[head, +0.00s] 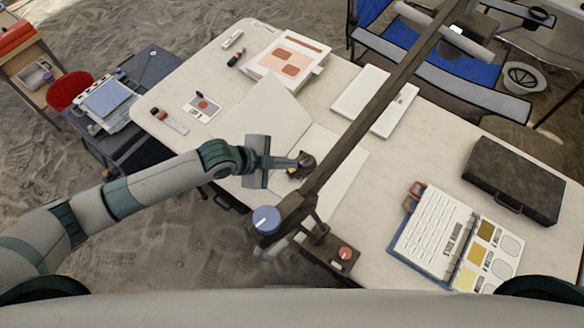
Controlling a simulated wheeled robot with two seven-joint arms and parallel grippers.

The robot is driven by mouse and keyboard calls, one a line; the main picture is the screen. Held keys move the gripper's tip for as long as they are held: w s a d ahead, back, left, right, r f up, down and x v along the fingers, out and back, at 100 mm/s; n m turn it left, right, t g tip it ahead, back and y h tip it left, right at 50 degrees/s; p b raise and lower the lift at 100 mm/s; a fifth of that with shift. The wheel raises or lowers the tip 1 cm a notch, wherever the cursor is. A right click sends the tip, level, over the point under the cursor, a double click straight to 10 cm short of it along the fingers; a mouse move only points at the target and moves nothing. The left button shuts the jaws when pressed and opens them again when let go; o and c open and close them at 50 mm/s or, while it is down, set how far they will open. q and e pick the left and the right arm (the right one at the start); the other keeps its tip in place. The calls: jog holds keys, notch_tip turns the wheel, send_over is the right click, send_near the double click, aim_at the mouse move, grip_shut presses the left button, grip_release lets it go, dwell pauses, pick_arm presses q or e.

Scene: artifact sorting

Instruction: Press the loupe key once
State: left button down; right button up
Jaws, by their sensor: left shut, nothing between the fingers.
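A brown box (325,246) with a round red button (345,253) stands at the table's near edge, at the foot of a dark boom. The button looks like the loupe key, but I cannot read any label. My left gripper (303,165) is shut and empty. It is over the pale sheets in the middle of the table, up and to the left of the red button and apart from it. A dark object with a yellowish part shows at its fingertips; I cannot tell what it is. My right gripper is not in view.
The dark boom (385,97) crosses the table diagonally, with a blue knob (266,219) at its near end. An open binder (434,232) and a black case (514,180) lie at the right.

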pick_arm(q)
jog(key=shift+f+b, duration=0.3)
jog(key=shift+f, duration=0.5)
dwell(1.4)
jog(key=shift+r, duration=0.1)
jog(key=shift+r+p, duration=0.7)
jog(key=shift+p, duration=0.1)
jog(key=shift+r, duration=0.1)
jog(key=shift+r+p, duration=2.25)
jog(key=shift+r, duration=0.15)
